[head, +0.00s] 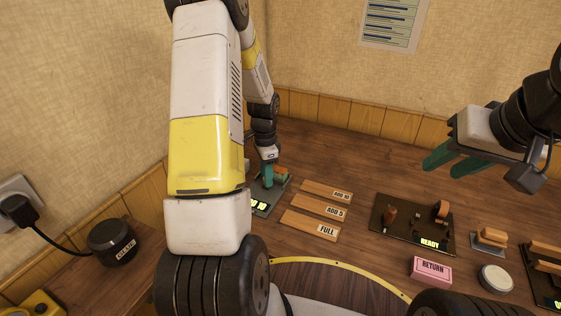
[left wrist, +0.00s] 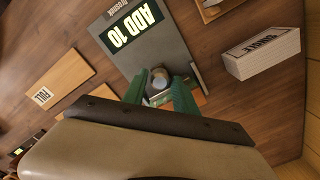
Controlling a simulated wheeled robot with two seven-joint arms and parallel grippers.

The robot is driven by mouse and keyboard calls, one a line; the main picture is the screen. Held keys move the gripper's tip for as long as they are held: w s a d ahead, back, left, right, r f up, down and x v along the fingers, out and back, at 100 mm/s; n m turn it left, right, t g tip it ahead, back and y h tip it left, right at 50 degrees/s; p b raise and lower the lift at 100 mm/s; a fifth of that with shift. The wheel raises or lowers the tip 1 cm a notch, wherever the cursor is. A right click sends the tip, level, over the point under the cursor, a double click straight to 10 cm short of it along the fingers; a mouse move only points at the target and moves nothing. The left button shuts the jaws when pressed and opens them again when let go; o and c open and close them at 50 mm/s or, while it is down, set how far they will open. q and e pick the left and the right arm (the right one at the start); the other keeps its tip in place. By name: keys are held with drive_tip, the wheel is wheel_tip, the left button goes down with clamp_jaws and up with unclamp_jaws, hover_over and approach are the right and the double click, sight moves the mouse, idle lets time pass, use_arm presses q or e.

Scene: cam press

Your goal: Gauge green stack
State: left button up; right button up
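My left gripper (head: 268,176) points down over a grey gauge plate (head: 261,206) at the back left of the table. In the left wrist view, its green fingers (left wrist: 160,88) stand on either side of a small round grey piece on the plate (left wrist: 172,45), labelled "ADD 10". I cannot tell whether they touch the piece. No separate green stack can be made out. My right gripper (head: 453,161) is open and empty above the table at right.
Wooden planks labelled "ADD 10" (head: 328,189), "ADD 5" (head: 318,206) and "FULL" (head: 309,225) lie right of the plate. A black "READY" board (head: 399,236), a pink "RETURN" block (head: 431,271) and a round tin (head: 495,278) lie further right. A black pot (head: 112,241) stands at left.

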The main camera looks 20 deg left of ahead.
use_arm(q)
drive_tip(key=shift+c, duration=0.4)
clamp_jaws()
idle(0.9)
